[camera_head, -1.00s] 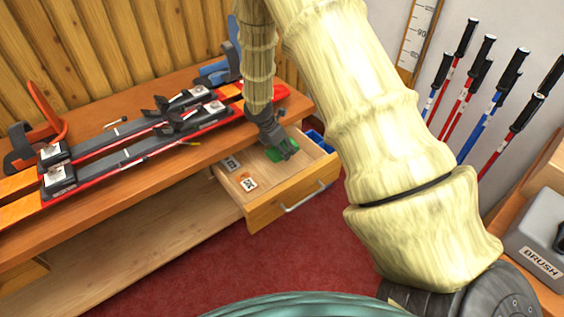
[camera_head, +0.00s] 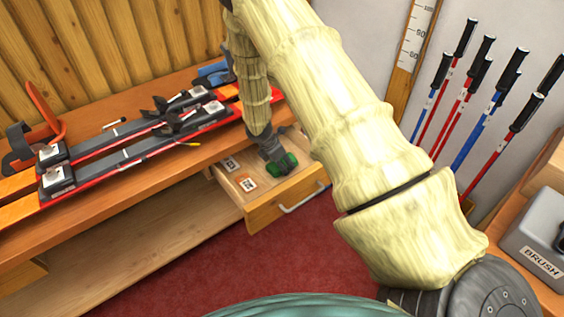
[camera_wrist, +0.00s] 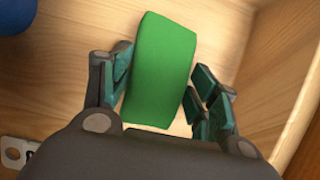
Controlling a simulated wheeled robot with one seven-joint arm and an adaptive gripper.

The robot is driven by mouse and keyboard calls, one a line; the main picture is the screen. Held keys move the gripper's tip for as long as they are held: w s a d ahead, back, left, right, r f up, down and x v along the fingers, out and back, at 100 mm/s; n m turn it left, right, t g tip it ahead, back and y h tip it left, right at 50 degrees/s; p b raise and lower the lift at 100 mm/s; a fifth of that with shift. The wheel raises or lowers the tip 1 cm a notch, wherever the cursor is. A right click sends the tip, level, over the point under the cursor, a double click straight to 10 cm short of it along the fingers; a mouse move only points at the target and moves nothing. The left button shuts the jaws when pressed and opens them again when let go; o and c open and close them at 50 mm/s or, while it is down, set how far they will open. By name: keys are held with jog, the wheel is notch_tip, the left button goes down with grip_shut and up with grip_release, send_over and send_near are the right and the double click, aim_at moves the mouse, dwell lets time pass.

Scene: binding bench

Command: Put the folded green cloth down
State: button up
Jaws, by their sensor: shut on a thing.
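The folded green cloth (camera_head: 284,166) is a small, thick green block within the outline of the open wooden drawer (camera_head: 262,214). In the wrist view the cloth (camera_wrist: 161,70) lies between the two fingers of my gripper (camera_wrist: 163,68), tilted slightly. My gripper (camera_head: 278,156) points down at the drawer and is shut on the cloth. The pale wooden drawer floor (camera_wrist: 75,75) shows behind the cloth. I cannot tell whether the cloth touches the floor.
Printed cards (camera_head: 247,184) lie on the drawer's left side. A blue thing (camera_wrist: 14,14) is at the wrist view's top left corner. The drawer opens under a bench (camera_head: 120,190) bearing skis (camera_head: 140,150). Ski poles (camera_head: 480,105) stand at right.

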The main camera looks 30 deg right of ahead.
aim_at(276, 166)
jog(key=shift+f, duration=0.1)
jog(key=o, duration=0.9)
jog(key=shift+o, duration=0.2)
jog(key=shift+a+r, duration=0.1)
jog(key=shift+r, duration=0.2)
jog(key=shift+s+a+r, duration=0.1)
jog(key=shift+a+r, duration=0.9)
jog(key=shift+r, duration=0.15)
jog(key=a, duration=1.1)
jog(key=shift+s, duration=0.4)
